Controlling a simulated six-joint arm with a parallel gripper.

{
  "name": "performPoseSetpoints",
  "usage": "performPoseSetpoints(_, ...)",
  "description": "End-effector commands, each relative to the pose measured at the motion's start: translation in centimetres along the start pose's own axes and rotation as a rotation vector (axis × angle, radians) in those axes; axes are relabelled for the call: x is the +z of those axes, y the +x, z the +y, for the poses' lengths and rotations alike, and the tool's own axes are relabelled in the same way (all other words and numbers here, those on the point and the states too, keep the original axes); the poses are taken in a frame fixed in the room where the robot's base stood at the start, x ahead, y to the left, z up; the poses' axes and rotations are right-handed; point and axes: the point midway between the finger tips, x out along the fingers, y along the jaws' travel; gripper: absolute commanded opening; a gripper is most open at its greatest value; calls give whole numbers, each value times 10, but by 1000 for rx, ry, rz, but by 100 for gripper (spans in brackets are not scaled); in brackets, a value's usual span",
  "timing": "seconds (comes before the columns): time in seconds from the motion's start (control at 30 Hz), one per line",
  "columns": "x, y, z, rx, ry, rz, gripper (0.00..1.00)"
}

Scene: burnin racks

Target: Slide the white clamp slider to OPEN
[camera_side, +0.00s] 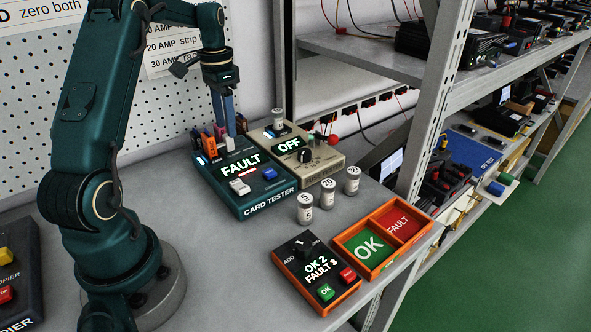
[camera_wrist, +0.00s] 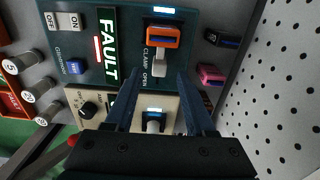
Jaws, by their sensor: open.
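The white clamp slider (camera_wrist: 160,66) is on the dark teal card tester (camera_wrist: 205,18), just below an orange card (camera_wrist: 163,37) in the wrist view. Labels CLAMP and OPEN run beside it. In the side view the slider (camera_side: 230,143) shows at the tester's back, close to my fingertips. My gripper (camera_wrist: 159,73) is open, with one blue finger on each side of the slider in the picture. In the side view my gripper (camera_side: 227,132) points down over the tester's back. I cannot tell whether the fingers touch the slider. The tester's display reads FAULT.
Upright cards (camera_side: 208,142) stand left of my gripper. A beige OFF unit (camera_side: 322,165) sits to the right. Several vials (camera_side: 327,194), an orange OK/FAULT tray (camera_side: 349,238) and a counter box (camera_side: 290,262) stand in front. A pegboard wall (camera_side: 60,100) is behind.

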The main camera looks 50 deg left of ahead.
Motion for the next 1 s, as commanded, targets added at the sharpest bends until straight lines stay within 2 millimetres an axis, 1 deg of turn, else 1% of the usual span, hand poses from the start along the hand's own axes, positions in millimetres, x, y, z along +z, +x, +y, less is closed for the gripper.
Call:
performPoseSetpoints(0.1,1,16,1,3,1,-4,55)
performPoseSetpoints(0.3,0,38,1,0,1,-3,55)
performPoseSetpoints(0.4,0,42,1,-1,1,-2,55)
performPoseSetpoints(0.63,0,43,1,-3,1,0,55)
performPoseSetpoints(0.67,0,43,1,-3,1,0,51)
performPoseSetpoints(0.7,0,43,1,-3,1,0,36)
performPoseSetpoints(0.8,0,42,1,-3,1,0,0)
performPoseSetpoints(1.0,0,42,1,-3,1,0,0)
